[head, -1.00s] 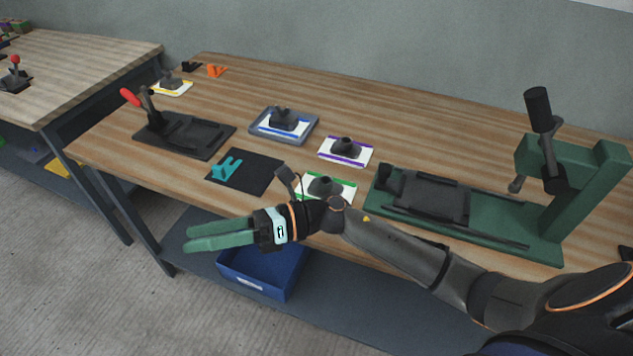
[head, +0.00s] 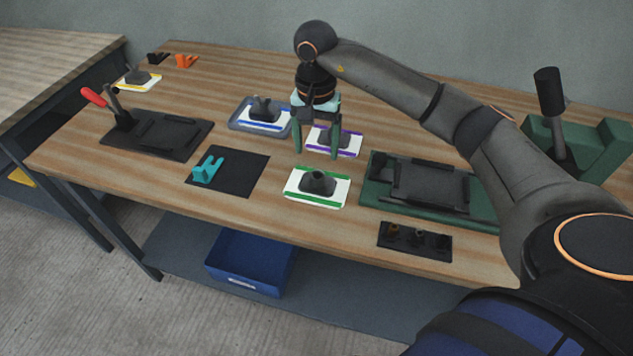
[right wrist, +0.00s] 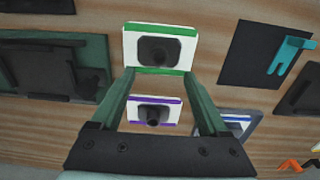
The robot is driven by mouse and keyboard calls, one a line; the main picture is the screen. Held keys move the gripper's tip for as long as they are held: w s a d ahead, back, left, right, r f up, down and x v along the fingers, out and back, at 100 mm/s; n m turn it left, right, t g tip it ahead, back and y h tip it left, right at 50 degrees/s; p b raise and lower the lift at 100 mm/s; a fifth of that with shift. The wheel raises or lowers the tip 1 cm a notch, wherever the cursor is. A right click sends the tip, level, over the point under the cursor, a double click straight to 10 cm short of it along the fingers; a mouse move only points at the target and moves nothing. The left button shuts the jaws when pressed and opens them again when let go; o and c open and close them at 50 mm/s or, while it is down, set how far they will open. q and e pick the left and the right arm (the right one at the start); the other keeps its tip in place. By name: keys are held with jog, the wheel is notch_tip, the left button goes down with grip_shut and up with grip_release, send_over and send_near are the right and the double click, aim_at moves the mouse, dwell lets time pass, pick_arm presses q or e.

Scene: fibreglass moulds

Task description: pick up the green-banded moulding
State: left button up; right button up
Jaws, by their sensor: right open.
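My right gripper (head: 316,150) points down above the table, open and empty. In the head view its fingers overlap the purple-banded moulding (head: 343,141), behind the green-banded one. The right wrist view shows the gap between its fingers (right wrist: 160,75). My left gripper is out of view.
A blue-banded moulding in a grey-blue tray (head: 240,123), a black mat (head: 246,172) with a teal piece and a black fixture with a red handle (head: 155,136) lie left. A blue bin (head: 250,265) sits below.

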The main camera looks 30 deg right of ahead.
aim_at(317, 173)
notch_tip(317, 173, down, 8)
jog(key=shift+s+f+p, duration=0.15)
jog(key=shift+f+p, duration=0.05)
jog(key=shift+p, duration=0.45)
jog(key=shift+c, duration=0.3)
grip_shut()
jog(key=shift+r, duration=0.1)
